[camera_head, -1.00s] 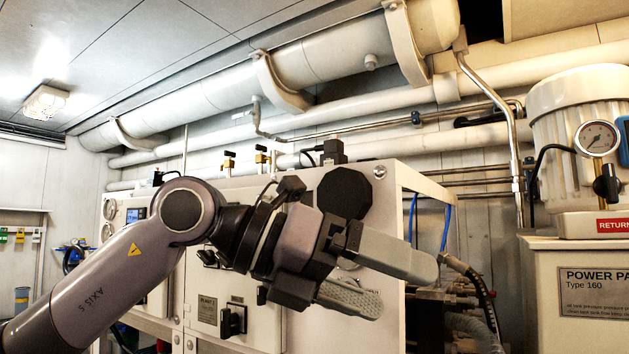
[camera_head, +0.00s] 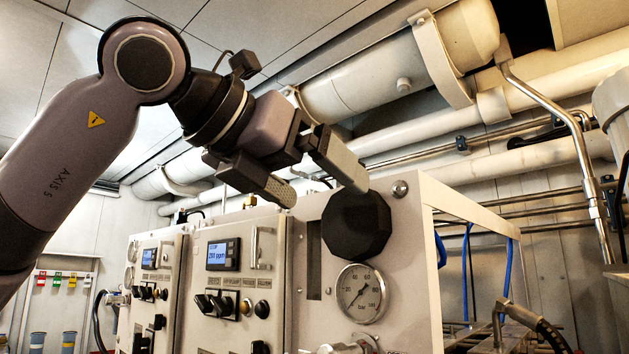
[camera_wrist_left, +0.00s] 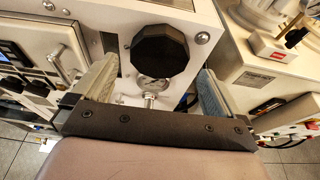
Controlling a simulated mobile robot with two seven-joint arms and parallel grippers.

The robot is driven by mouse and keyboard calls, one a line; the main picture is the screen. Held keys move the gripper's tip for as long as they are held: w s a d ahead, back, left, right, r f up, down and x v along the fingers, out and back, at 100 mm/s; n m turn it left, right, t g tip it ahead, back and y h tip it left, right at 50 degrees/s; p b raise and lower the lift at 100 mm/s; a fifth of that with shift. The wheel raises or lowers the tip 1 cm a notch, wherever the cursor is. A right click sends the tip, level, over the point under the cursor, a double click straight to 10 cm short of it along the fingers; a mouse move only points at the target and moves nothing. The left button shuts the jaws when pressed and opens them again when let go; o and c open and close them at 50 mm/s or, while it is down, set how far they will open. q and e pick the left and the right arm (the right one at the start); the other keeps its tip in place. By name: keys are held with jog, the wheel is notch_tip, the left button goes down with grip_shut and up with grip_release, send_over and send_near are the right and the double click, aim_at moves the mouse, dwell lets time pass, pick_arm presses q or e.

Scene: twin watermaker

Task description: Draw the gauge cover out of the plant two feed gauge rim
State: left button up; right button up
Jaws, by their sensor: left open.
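The gauge cover, a black many-sided disc (camera_head: 356,224), sits on the upper front of the pale plant cabinet. It also shows in the left wrist view (camera_wrist_left: 166,54). No gauge rim can be made out behind it. My left gripper (camera_head: 312,182) is open and empty, up and to the left of the cover in the head view. One finger passes in front of the cover's upper edge there. In the left wrist view my left gripper (camera_wrist_left: 155,70) has its fingers spread to either side of the cover, and I see no contact. My right gripper is not in view.
A round dial gauge (camera_head: 361,293) sits bare just below the cover. Control panels with a display (camera_head: 223,254) and knobs stand to the left. A large pale pipe (camera_head: 370,85) runs overhead behind the arm. Blue hoses (camera_head: 467,270) hang at the cabinet's open right side.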

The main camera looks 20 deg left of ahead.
aim_at(348, 213)
pick_arm(q)
jog(key=x, duration=0.4)
jog(key=shift+w+d+f+p, duration=0.15)
jog(key=shift+w+f+p, duration=0.05)
jog(key=shift+w+p, duration=0.15)
jog(key=shift+w+d+f, duration=0.2)
jog(key=shift+w, duration=0.3)
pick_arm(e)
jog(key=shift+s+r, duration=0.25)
pick_arm(q)
jog(key=c, duration=0.8)
jog(key=shift+s, duration=0.2)
jog(key=shift+s+a+b, duration=0.25)
jog(key=shift+s+b, duration=0.1)
jog(key=shift+s, duration=0.25)
jog(key=shift+s+a+b, duration=0.25)
jog(key=shift+s+b, duration=0.1)
jog(key=shift+s, duration=0.25)
jog(key=shift+s+a+b, duration=0.25)
jog(key=shift+s+b, duration=0.1)
jog(key=shift+s, duration=0.25)
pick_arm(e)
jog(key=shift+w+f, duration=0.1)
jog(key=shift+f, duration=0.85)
